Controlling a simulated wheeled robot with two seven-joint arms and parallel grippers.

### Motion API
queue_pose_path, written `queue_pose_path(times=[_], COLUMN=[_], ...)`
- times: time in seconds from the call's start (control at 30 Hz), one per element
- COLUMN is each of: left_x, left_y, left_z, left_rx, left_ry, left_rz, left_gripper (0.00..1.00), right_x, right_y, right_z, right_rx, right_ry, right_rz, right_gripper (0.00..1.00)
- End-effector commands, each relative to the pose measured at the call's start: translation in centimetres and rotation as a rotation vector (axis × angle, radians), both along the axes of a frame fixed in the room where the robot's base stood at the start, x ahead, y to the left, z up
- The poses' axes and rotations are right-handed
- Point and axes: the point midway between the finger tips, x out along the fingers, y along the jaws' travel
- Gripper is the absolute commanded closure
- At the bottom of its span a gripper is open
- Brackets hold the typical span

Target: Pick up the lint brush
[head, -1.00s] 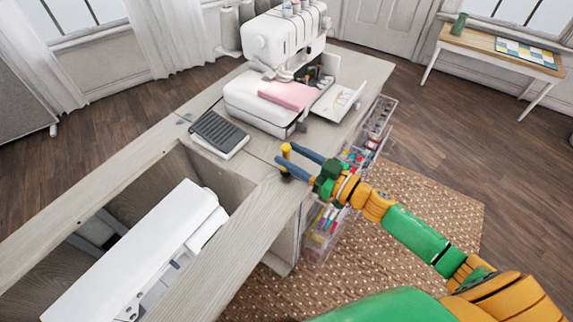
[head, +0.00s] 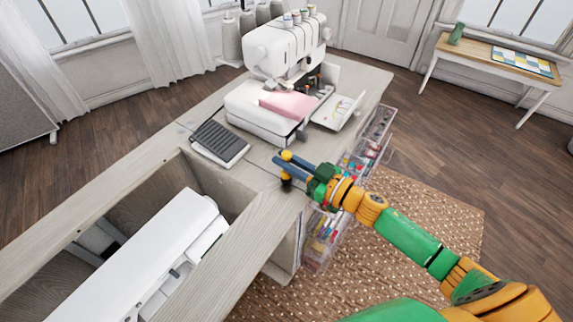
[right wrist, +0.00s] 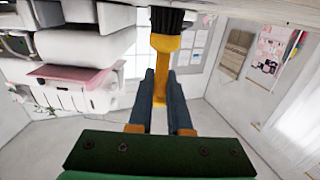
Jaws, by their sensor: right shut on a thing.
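The lint brush (head: 286,170) has a yellow handle and a dark head. It stands upright, head down, at the front edge of the wooden cabinet top. My right gripper (head: 282,158) reaches in from the right with its blue-grey fingers closed on the yellow handle. In the right wrist view the handle (right wrist: 160,75) runs between the two fingers (right wrist: 160,88), and the black head is at the top, by the cabinet surface. I cannot tell whether the head touches the surface. My left gripper is not in view.
A white machine (head: 140,260) sits in the cabinet's recess. Clear drawers (head: 325,230) hang along the cabinet's right side.

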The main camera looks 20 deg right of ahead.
Motion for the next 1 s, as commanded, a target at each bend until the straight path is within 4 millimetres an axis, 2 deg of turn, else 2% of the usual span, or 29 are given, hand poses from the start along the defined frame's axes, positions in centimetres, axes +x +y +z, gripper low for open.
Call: queue_pose_path(times=[0.17, 0.37, 0.4, 0.5, 0.7, 0.8, 1.0], left_x=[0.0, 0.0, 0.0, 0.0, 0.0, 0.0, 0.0], left_y=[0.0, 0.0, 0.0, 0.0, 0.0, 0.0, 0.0], left_z=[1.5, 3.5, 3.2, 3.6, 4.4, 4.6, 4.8], left_rx=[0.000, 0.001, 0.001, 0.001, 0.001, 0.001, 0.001], left_ry=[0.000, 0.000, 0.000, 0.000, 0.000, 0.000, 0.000], left_rz=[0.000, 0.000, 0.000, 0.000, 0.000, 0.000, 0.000], left_gripper=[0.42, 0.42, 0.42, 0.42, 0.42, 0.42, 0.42], right_x=[-0.5, -5.5, -6.5, -8.8, -12.3, -13.4, -14.1], right_y=[0.0, 0.0, -0.2, -0.2, -0.4, -0.4, -0.5], right_z=[3.6, 9.3, 9.1, 10.2, 11.9, 12.3, 12.5], right_rx=[-0.004, -0.004, 0.001, 0.002, 0.001, 0.002, -0.004], right_ry=[-0.001, 0.004, 0.008, 0.006, 0.003, 0.001, -0.001], right_rz=[0.002, 0.007, 0.002, 0.001, -0.001, 0.000, 0.015], right_gripper=[1.00, 1.00, 1.00, 1.00, 1.00, 1.00, 1.00])
